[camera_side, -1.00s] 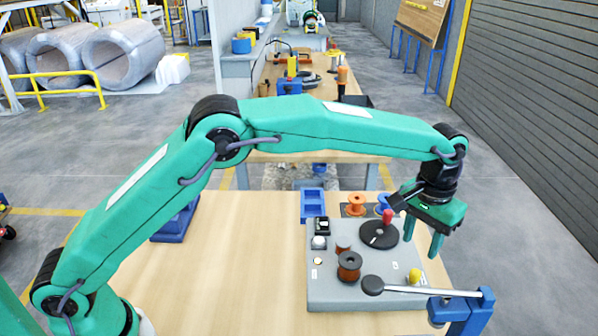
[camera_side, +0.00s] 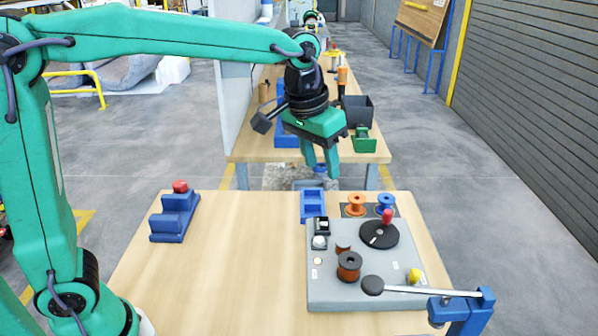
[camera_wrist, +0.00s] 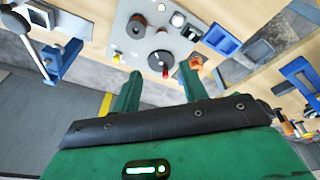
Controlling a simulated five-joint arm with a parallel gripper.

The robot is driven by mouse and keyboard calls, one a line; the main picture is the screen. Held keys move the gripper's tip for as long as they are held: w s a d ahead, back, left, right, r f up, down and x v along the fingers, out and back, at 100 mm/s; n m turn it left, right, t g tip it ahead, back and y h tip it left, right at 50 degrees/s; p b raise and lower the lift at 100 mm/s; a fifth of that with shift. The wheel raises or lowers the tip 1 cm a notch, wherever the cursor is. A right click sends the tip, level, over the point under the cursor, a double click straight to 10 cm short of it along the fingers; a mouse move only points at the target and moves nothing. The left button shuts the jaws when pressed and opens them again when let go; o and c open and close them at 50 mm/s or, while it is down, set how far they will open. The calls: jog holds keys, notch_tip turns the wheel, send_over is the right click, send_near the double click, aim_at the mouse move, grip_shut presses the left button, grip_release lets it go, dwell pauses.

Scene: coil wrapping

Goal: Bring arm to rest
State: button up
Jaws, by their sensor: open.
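My gripper (camera_side: 322,170) is open and empty, raised above the far edge of the work table with its green fingers pointing down. In the wrist view my gripper (camera_wrist: 159,70) shows two separated fingers with nothing between them. The grey winding board (camera_side: 385,290) lies on the table, below and nearer the side camera than my gripper. On it are a black disc (camera_side: 372,238) with a red knob (camera_side: 387,216), a copper-coloured spool (camera_side: 349,267) and a yellow knob (camera_side: 414,275).
A blue stepped block (camera_side: 173,222) with a red top stands at the table's left. A blue tray (camera_side: 313,204), an orange spool (camera_side: 355,203) and a blue spool (camera_side: 385,202) sit behind the board. A lever (camera_side: 405,289) crosses the front right. The table's middle-left is clear.

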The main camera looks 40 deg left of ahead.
jog(key=s+a+f+t, duration=0.1)
jog(key=s+a, duration=0.5)
jog(key=s, duration=0.4)
jog(key=s+a+f+t, duration=0.2)
jog(key=s+a, duration=0.4)
jog(key=s, duration=0.4)
jog(key=shift+f+n+y, duration=0.25)
jog(key=shift+n+y, duration=0.05)
jog(key=shift+y, duration=0.1)
